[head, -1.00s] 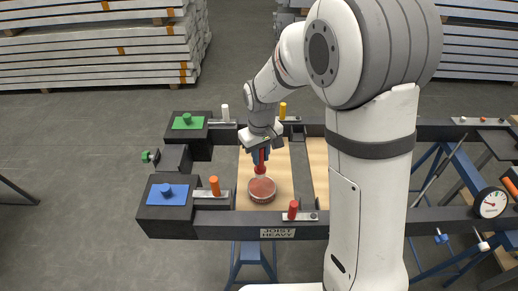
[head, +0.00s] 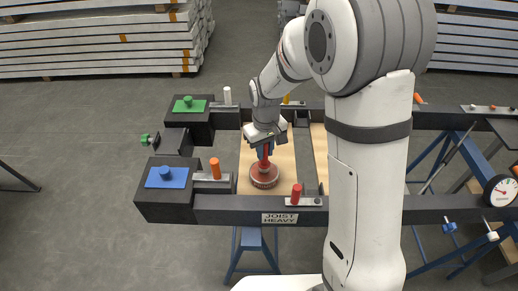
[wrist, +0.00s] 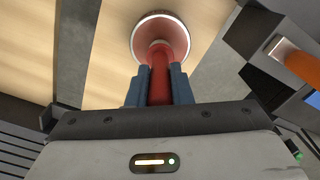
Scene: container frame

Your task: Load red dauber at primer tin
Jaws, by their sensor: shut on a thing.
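The red dauber (head: 264,163) is upright in my gripper (head: 264,149), handle up, with its lower end at the primer tin. The primer tin (head: 264,182) is a round, reddish-brown tin on the pale wooden board. In the wrist view, the blue fingers of my gripper (wrist: 160,88) are shut on the red handle (wrist: 160,70). The round tin with its pale rim (wrist: 160,17) shows beyond it. The dauber's tip is hidden, and I cannot tell whether it touches the primer.
The board lies inside a dark steel frame (head: 350,208). Small pegs stand around it: red (head: 296,194), orange (head: 214,168), and white (head: 227,95). Blocks with a blue pad (head: 167,178) and a green pad (head: 188,107) are at the left. A gauge (head: 503,191) is at the right.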

